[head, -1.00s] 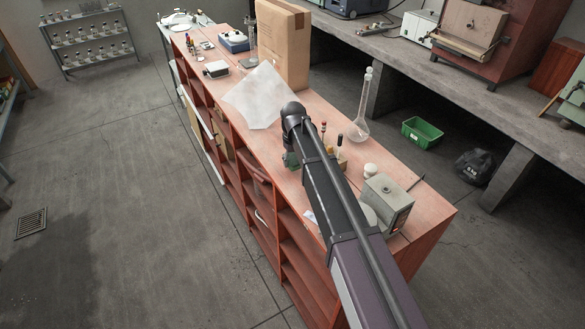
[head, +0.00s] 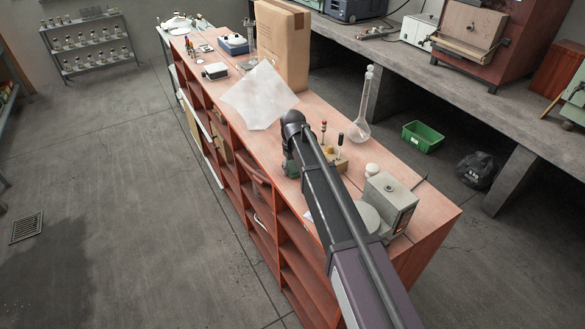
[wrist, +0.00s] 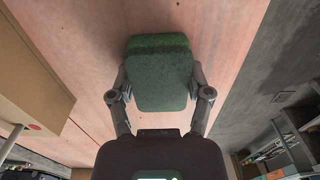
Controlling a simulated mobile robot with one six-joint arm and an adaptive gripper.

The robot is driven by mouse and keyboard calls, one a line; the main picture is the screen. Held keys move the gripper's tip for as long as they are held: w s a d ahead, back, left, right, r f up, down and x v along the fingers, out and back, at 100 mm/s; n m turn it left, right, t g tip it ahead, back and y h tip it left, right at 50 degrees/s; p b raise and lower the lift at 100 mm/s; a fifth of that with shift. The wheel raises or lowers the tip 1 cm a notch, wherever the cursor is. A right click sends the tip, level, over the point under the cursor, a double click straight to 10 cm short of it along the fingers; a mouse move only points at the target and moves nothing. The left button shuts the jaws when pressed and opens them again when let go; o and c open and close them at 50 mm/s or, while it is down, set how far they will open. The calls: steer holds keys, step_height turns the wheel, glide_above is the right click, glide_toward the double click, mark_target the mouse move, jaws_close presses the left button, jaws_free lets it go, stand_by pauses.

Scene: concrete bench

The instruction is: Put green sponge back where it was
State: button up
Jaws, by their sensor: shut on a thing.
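The green sponge (wrist: 160,78) is a rounded block held between the two fingers of my gripper (wrist: 158,92) in the wrist view. The fingers press on its left and right sides. Pinkish wooden bench top shows behind it; I cannot tell whether the sponge touches it. In the head view my arm reaches over the bench top (head: 225,75), and a bit of green (head: 291,168) shows under its end, near the left edge. The rest of the sponge and the fingers are hidden there by my arm.
A white sheet (head: 262,97) and a cardboard box (head: 283,45) lie beyond my arm. A small tool stand (head: 338,160), a glass flask (head: 361,120) and a grey balance (head: 388,203) stand to its right. Open floor lies left of the bench.

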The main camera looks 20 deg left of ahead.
mark_target(293, 166)
steer(key=o, duration=1.1)
steer(key=shift+r+p, duration=0.2)
steer(key=shift+p, duration=0.1)
step_height(293, 166, up, 12)
steer(key=p, duration=1.2)
